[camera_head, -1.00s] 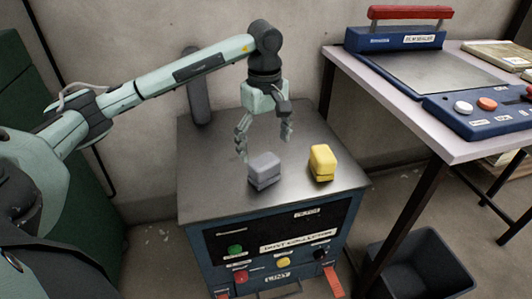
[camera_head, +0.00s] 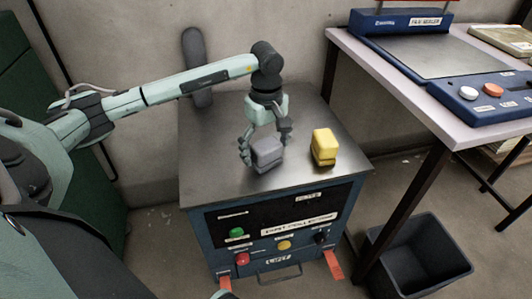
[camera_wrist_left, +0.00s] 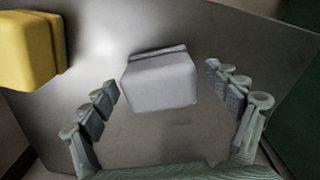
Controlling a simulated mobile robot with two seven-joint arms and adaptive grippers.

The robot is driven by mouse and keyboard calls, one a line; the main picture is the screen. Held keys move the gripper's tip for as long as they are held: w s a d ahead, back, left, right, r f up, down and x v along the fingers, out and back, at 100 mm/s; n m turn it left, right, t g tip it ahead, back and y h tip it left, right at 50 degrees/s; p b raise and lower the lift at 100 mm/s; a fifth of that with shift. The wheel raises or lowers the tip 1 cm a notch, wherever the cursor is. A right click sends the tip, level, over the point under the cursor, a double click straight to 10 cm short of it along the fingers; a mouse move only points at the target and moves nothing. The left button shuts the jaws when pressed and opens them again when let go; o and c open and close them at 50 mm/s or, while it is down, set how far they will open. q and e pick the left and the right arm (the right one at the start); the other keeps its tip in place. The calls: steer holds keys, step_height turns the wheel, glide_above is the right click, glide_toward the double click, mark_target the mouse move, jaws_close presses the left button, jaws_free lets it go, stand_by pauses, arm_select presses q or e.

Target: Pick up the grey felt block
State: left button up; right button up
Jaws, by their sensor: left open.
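The grey felt block (camera_head: 267,153) stands on the metal top of the dust collector cabinet. In the left wrist view the block (camera_wrist_left: 160,82) lies ahead between the spread fingers, with a gap on each side. My left gripper (camera_head: 263,149) is open and low over the cabinet top, its fingers on either side of the block in the head view. It also shows in the left wrist view (camera_wrist_left: 172,98), empty. The head view does not settle whether a finger touches the block. My right gripper is not in view.
A yellow block (camera_head: 324,147) stands just right of the grey one; it also shows in the left wrist view (camera_wrist_left: 28,50). The cabinet top (camera_head: 210,150) is clear to the left. A table (camera_head: 440,120) with a blue machine stands at right, above a dark bin (camera_head: 415,255).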

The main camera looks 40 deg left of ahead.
mark_target(264, 144)
arm_select(q)
steer(key=c, duration=1.4)
steer(key=shift+o, duration=0.2)
steer(key=shift+r, duration=0.45)
steer(key=r, duration=0.3)
steer(key=shift+s+a+r, duration=0.2)
steer(key=shift+a+r, duration=0.05)
steer(key=shift+r, duration=0.05)
steer(key=s+a+r+b, duration=0.1)
steer(key=s+a+r, duration=0.5)
steer(key=s, duration=0.3)
steer(key=shift+s+r, duration=0.15)
steer(key=shift+r, duration=0.15)
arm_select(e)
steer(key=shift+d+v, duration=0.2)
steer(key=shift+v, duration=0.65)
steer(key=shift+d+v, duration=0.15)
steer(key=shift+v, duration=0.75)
